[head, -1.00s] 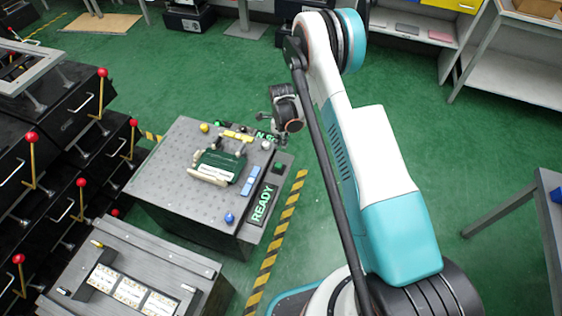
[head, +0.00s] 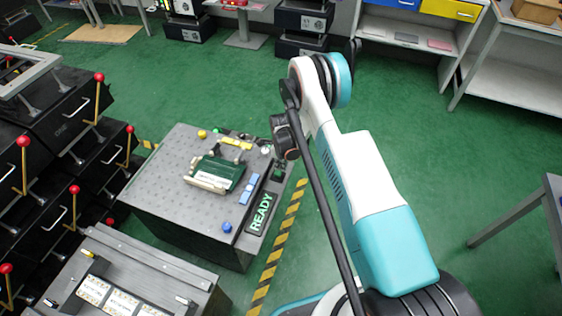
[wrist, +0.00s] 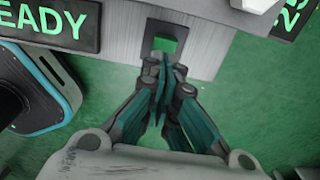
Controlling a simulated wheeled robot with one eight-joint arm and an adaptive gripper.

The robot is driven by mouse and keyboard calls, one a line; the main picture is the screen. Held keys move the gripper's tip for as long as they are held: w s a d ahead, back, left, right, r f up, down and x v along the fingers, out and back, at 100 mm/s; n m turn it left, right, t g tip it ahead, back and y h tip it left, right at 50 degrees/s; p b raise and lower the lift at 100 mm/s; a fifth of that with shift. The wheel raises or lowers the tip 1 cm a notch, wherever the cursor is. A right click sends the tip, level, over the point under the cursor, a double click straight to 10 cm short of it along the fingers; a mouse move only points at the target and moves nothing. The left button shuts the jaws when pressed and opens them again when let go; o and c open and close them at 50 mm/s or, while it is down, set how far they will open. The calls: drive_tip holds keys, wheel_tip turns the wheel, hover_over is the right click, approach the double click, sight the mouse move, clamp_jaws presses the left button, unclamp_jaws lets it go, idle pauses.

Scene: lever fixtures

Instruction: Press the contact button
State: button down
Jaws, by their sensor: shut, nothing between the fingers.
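The contact button appears to be the green square button (wrist: 165,45) in a dark housing on the grey fixture's edge strip, beside the lit READY sign (wrist: 45,25). In the wrist view my gripper (wrist: 165,65) is shut and empty, its fingertips at the near edge of the button housing and partly covering it. I cannot tell whether they touch it. In the head view the READY sign (head: 261,213) is on the right side of the grey fixture (head: 165,195). My wrist hangs over the strip's far end there, and the fingertips are hard to make out.
A green block (head: 216,173) with a pale handle, blue pieces (head: 248,189), a blue knob (head: 227,227) and a yellow knob (head: 202,134) are on the fixture. Red-knobbed levers (head: 100,78) stand at left. Green floor is open to the right.

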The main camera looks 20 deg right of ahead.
sight(278, 173)
drive_tip(key=shift+f+b, duration=0.4)
drive_tip(key=shift+f, duration=0.9)
